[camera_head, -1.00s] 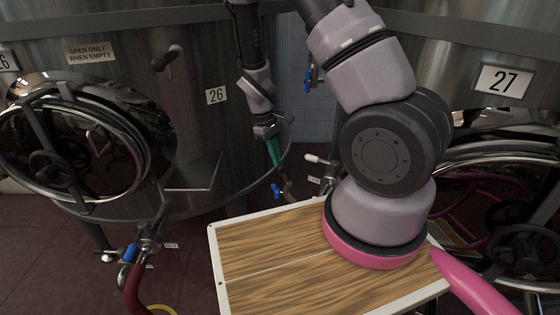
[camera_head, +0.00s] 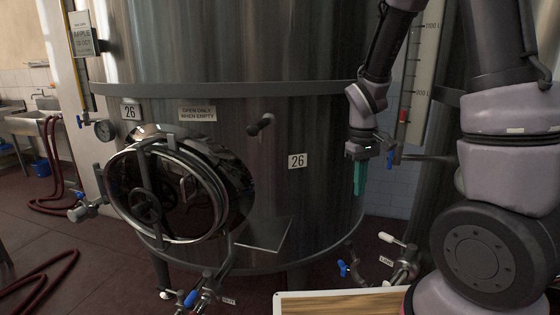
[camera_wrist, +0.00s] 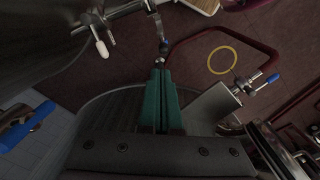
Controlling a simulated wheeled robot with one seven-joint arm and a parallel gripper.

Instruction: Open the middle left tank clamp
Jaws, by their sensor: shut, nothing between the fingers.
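The steel tank marked 26 (camera_head: 240,70) stands in the middle of the head view. Its round door (camera_head: 165,190) is at the left, with a dark handwheel (camera_head: 147,207) at its centre. A rod handle with a dark knob (camera_head: 260,125) sticks out of the tank wall up and right of the door. I cannot tell for sure which part is the clamp. My gripper (camera_head: 360,178) hangs by the tank's right side, well apart from the door. Its teal fingers, also in the wrist view (camera_wrist: 160,98), point down, shut and empty.
Valves with blue handles (camera_head: 190,298) sit below the door, and others (camera_head: 342,268) stand at the lower right. A wood-topped table (camera_head: 340,304) is at the bottom edge. A sink (camera_head: 35,124) and red hoses (camera_head: 40,280) are at the left. A yellow ring (camera_wrist: 223,60) lies on the floor.

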